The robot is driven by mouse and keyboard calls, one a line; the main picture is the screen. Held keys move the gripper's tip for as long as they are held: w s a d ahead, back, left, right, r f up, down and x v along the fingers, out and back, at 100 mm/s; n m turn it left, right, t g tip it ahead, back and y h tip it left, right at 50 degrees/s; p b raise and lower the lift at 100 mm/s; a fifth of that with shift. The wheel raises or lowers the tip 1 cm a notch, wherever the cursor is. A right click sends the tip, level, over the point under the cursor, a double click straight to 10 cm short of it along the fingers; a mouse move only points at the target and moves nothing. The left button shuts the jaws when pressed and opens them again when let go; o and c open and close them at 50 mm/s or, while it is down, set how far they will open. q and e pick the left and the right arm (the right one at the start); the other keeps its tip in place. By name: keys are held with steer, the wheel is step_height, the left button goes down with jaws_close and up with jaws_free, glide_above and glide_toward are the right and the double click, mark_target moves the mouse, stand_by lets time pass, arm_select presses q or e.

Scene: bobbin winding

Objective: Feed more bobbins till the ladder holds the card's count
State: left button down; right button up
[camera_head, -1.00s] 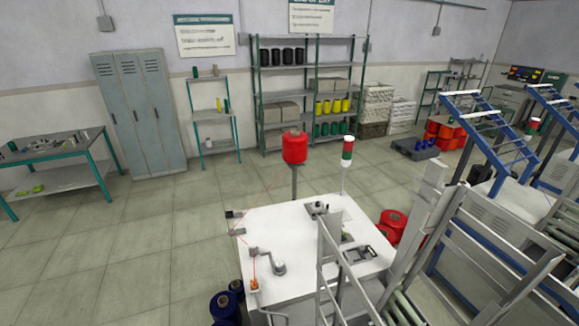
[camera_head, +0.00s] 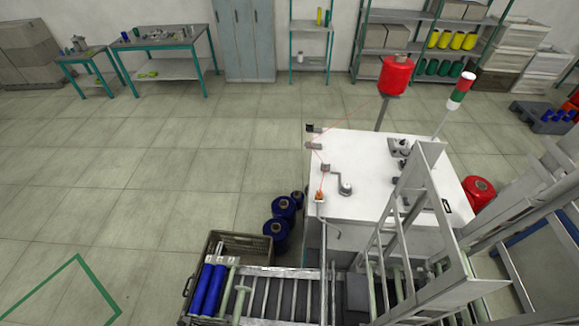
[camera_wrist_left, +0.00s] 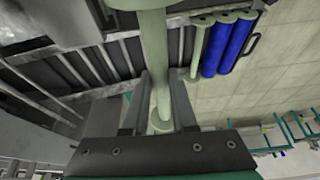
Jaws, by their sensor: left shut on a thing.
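In the left wrist view my left gripper (camera_wrist_left: 160,105) is shut on a pale green empty bobbin (camera_wrist_left: 153,55), with one finger on each side of its shaft. In the head view blue-wound bobbins (camera_head: 208,290) lie side by side at the left end of the ladder (camera_head: 290,293), with pale green bobbins (camera_head: 241,302) beside them. The wrist view also shows two blue bobbins (camera_wrist_left: 226,45) and a pale one next to them. More pale rods show on the right, partly hidden by the grey frame. Neither gripper can be made out in the head view. No count is readable.
A grey-brown crate (camera_head: 245,243) stands behind the ladder's left end. Dark blue spools (camera_head: 280,220) stand on the floor beside the white machine table (camera_head: 365,160). A red spool (camera_head: 396,75) sits on a post, its thread running to the table. Floor on the left is open.

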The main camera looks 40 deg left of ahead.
arm_select(q)
steer(key=w+a+f+b, duration=0.4)
steer(key=f+b, duration=0.3)
steer(key=f, duration=0.2)
steer(key=w+a+f+b, duration=0.4)
steer(key=a+f+b, duration=0.3)
steer(key=f, duration=0.3)
steer(key=shift+w, duration=0.25)
arm_select(e)
step_height(320, 180, down, 16)
arm_select(q)
steer(key=shift+a, duration=0.1)
steer(key=shift+f, duration=0.2)
steer(key=c, duration=0.7)
jaws_free()
arm_select(e)
steer(key=shift+f, duration=0.2)
arm_select(q)
steer(key=shift+b, duration=0.3)
